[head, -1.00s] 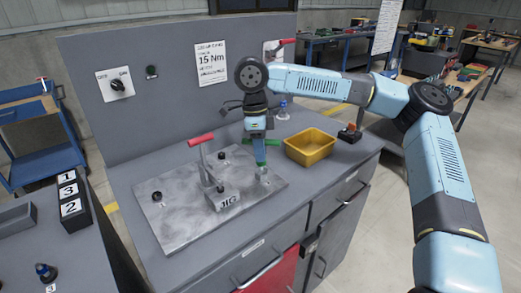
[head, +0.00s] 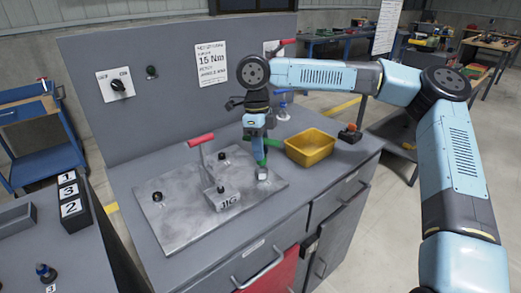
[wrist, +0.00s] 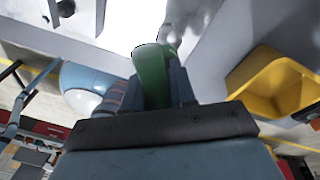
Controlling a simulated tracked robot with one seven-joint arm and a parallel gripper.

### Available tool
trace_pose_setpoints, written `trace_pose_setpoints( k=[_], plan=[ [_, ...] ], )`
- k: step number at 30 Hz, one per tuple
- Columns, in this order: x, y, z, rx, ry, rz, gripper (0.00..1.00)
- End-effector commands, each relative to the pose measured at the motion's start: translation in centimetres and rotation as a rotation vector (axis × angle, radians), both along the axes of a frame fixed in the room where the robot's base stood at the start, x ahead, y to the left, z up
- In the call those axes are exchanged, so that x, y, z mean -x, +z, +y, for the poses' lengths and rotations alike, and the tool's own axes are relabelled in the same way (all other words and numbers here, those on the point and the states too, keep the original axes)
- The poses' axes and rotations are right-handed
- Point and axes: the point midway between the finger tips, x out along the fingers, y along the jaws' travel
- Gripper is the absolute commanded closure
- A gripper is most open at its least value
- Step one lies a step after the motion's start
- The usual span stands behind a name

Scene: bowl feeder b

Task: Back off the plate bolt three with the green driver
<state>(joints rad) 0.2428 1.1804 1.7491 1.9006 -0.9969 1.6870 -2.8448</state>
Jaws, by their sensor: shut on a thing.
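My gripper (head: 256,134) is shut on the green driver (head: 259,153), which also shows between the fingers in the wrist view (wrist: 153,76). The driver points down at a pale bolt or socket piece (head: 262,174) near the right edge of the grey metal plate (head: 185,219). I cannot tell if its tip is seated there. Dark bolt heads (head: 157,196) show elsewhere on the plate, at its left and back.
A yellow bin (head: 310,148) stands just right of the plate, close to my gripper; it also shows in the wrist view (wrist: 272,84). The back panel (head: 110,60) rises behind the bench. Number blocks (head: 71,200) stand on the left cabinet. The plate's front left is clear.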

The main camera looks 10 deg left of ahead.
Motion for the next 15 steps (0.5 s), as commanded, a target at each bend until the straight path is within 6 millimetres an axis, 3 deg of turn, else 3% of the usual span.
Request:
trace_pose_setpoints(
  k=[15],
  plan=[
    [0.0,2.1,0.0,-0.001,0.000,-0.001,1.00]
  ],
)
